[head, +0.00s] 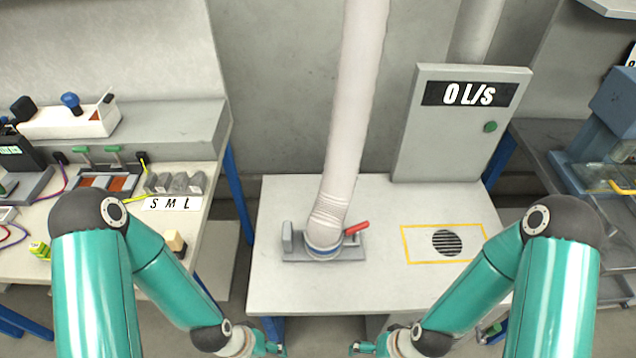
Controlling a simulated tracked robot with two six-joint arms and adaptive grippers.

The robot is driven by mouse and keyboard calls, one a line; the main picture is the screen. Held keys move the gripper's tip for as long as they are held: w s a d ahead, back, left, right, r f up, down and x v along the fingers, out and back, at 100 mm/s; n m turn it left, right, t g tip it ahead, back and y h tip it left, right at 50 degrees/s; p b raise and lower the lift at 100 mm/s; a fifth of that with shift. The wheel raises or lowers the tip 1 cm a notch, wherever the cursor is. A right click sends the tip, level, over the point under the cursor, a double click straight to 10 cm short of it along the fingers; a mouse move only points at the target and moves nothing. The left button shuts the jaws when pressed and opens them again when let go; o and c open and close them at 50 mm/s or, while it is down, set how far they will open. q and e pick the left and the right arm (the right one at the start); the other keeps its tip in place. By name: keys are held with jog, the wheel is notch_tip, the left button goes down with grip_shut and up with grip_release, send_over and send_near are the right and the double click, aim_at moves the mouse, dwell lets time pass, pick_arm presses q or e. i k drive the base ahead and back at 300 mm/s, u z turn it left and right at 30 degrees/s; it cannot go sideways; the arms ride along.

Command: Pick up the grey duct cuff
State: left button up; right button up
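The grey duct cuff (323,250) is the banded lower end of a pale, wrinkled hose (352,110) that hangs down from above. It sits in a grey holder (295,255) on the light table, with a red lever (356,229) at its right side. My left gripper (272,349) is at the bottom edge of the head view, below and left of the cuff, clear of it. My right gripper (362,348) is at the bottom edge, below and right of the cuff, also clear of it. Both grippers are small and partly cut off, so their finger opening is unclear.
A yellow-outlined square with a round dark grille (447,242) is on the table's right. A cluttered bench (210,150) is on the left. The table front is clear.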

aim_at(297, 246)
jog(key=u, duration=0.5)
jog(key=k, duration=1.25)
jog(key=u, duration=0.05)
jog(key=i, duration=0.8)
jog(key=z, duration=0.5)
jog(key=i, duration=1.05)
jog(key=u, duration=0.75)
